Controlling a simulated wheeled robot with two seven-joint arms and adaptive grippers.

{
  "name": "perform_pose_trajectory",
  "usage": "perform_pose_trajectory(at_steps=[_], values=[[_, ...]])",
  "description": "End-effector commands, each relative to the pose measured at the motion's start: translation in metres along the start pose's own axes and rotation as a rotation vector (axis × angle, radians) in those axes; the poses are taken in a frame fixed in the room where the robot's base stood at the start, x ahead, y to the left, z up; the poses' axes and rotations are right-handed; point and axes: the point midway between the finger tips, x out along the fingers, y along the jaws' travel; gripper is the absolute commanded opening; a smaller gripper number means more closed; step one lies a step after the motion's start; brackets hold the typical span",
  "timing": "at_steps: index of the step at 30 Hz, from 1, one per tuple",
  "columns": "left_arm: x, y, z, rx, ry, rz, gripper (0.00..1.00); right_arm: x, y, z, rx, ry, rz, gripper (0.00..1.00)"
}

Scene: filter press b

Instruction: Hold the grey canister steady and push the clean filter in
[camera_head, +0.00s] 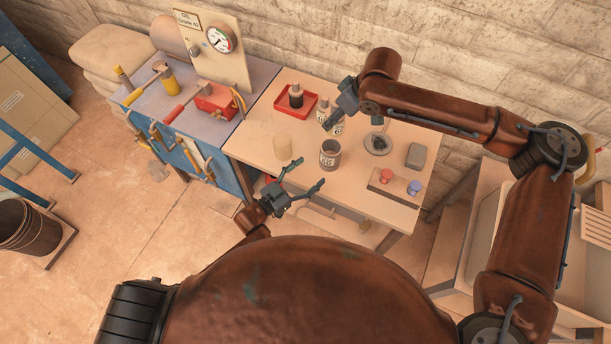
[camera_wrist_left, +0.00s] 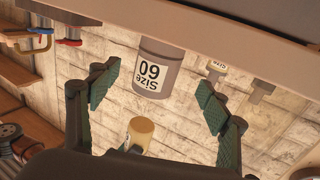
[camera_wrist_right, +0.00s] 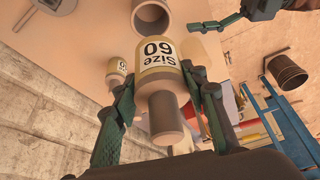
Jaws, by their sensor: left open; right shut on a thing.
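The grey canister (camera_head: 329,160), labelled "Size 60", stands upright and open-topped on the table. It also shows in the left wrist view (camera_wrist_left: 160,55) and right wrist view (camera_wrist_right: 151,17). My left gripper (camera_head: 308,174) is open and empty in front of the canister, its fingers apart and not touching it. The filter is in the air, short of the canister's mouth. The left wrist view shows this filter (camera_wrist_left: 141,130) apart from the canister.
A smaller labelled filter (camera_wrist_right: 117,70) stands behind the canister. A plain cream cylinder (camera_head: 282,147) stands left of it. A red tray (camera_head: 312,103) holds a dark bottle. A round grey dish (camera_head: 377,145), a grey block (camera_head: 415,155) and red and blue knobs are at the right.

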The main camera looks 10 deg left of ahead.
Motion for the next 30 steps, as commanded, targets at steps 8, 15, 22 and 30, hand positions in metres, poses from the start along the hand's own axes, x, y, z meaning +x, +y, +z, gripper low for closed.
perform_pose_trajectory(at_steps=[8, 15, 22, 30], values=[[0.053, 0.001, -0.001, 0.000, 0.002, 0.002, 0.71, 0.000, 0.000, 0.000, 0.000, 0.001, 0.000, 0.15], [0.088, 0.001, 0.000, 0.001, 0.001, 0.001, 0.71, 0.000, 0.000, 0.000, 0.000, 0.001, 0.000, 0.15], [0.102, 0.001, 0.000, 0.001, 0.000, 0.001, 0.71, 0.000, 0.000, 0.000, 0.000, 0.001, 0.000, 0.15], [0.103, 0.001, 0.000, 0.001, 0.000, 0.001, 0.71, 0.000, 0.000, 0.000, 0.000, 0.001, 0.000, 0.15]])
